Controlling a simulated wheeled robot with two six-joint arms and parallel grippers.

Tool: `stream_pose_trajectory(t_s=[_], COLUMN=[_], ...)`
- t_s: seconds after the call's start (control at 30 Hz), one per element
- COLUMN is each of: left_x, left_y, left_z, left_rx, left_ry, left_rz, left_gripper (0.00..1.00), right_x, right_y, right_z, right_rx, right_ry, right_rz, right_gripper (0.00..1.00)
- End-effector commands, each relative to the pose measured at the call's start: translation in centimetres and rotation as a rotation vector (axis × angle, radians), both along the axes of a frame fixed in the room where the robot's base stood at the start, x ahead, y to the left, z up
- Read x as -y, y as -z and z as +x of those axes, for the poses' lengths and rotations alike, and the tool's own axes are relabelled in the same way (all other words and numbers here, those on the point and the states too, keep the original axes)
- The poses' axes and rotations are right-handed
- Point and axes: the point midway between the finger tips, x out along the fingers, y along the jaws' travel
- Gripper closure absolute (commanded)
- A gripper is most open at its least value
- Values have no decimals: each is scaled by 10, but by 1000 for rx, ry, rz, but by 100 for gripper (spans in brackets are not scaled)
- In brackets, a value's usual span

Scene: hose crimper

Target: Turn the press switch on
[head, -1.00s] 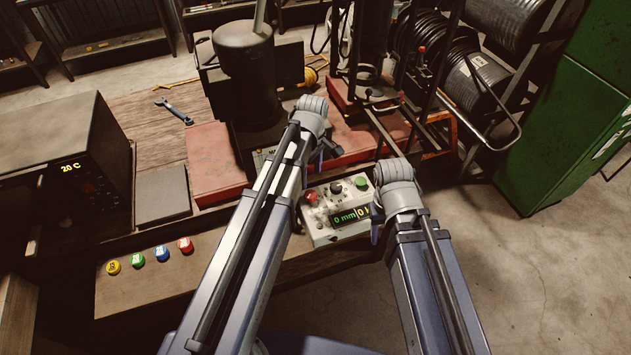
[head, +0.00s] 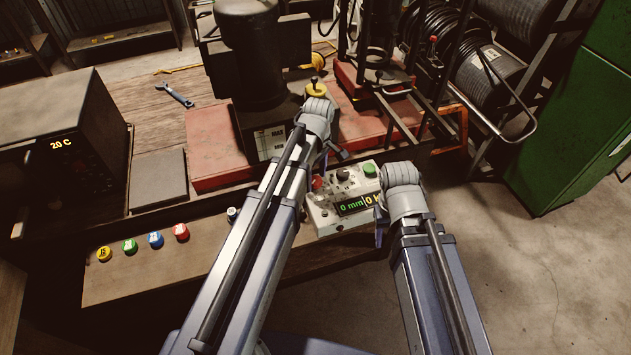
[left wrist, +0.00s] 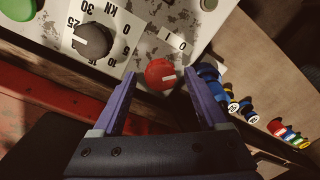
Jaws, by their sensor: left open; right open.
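The press switch (head: 317,183) is a red round knob on the grey control panel (head: 322,217). In the left wrist view the red knob (left wrist: 160,73) has a white mark, and a small white label with two marks sits beside it. My left gripper (left wrist: 160,82) is open, with one fingertip on each side of the knob in that view; I cannot tell whether they touch it. In the head view my left gripper (head: 336,152) is partly hidden by its wrist. My right gripper (head: 379,230) is open and mostly hidden, at the right edge of the panel.
The panel also has a black dial (left wrist: 93,41), a green button (head: 369,170) and a display (head: 357,204) reading 0 mm. A red press base (head: 216,149) stands behind. Open floor lies to the right.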

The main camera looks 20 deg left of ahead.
Motion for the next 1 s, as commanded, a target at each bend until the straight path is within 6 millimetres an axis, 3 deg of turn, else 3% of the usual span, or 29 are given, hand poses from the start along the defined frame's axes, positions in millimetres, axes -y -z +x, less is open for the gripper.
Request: stream_pose_trajectory(t_s=[0.23,0.9,1.0], left_x=[0,0,0], left_y=[0,0,0], left_z=[0,0,0], left_rx=[0,0,0], left_ry=[0,0,0], left_rz=[0,0,0], left_gripper=[24,99,100], right_x=[0,0,0], right_y=[0,0,0], right_z=[0,0,0], right_rx=[0,0,0], right_ry=[0,0,0], right_rz=[0,0,0], right_gripper=[50,50,50])
